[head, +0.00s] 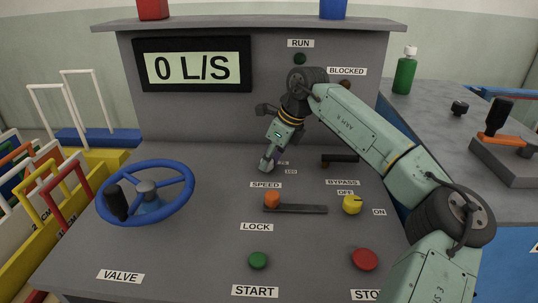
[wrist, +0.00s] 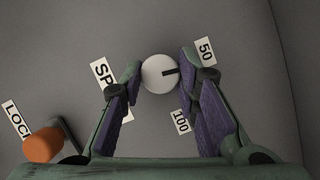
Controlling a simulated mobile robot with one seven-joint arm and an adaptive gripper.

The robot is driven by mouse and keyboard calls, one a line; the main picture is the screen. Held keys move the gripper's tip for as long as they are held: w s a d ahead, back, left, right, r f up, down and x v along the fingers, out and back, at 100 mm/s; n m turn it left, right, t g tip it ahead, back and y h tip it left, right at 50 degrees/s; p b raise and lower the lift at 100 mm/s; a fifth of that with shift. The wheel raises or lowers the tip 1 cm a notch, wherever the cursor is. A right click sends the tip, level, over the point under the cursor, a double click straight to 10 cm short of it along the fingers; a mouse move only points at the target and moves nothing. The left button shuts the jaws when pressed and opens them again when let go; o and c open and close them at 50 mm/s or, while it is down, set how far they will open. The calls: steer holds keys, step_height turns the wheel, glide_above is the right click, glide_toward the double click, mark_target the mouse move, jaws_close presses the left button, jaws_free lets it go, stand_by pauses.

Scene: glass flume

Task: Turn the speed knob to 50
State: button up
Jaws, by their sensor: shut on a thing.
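The speed knob (wrist: 154,82) is a round white disc with a black pointer mark, seen from above in the wrist view. The mark points to the right, between the 50 label (wrist: 205,51) and the 100 label (wrist: 181,121), nearer the 50 direction. My gripper (wrist: 160,66) is shut on the knob, one finger on each side of it. In the head view my gripper (head: 267,164) reaches down to the panel just above the SPEED label (head: 265,185), and it hides the knob there.
An orange lock handle (head: 272,199) lies just below the SPEED label. A yellow bypass knob (head: 352,205), green start button (head: 258,260), red stop button (head: 365,259) and blue valve wheel (head: 180,177) share the panel. The display (head: 192,66) reads 0 L/S.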

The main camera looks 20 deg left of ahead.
steer(key=shift+n+g+p, duration=0.3)
steer(key=shift+n+p, duration=0.05)
steer(key=shift+n, duration=0.45)
steer(key=o, duration=1.2)
steer(key=shift+c, duration=0.2)
steer(key=v, duration=1.2)
steer(key=shift+w, duration=0.15)
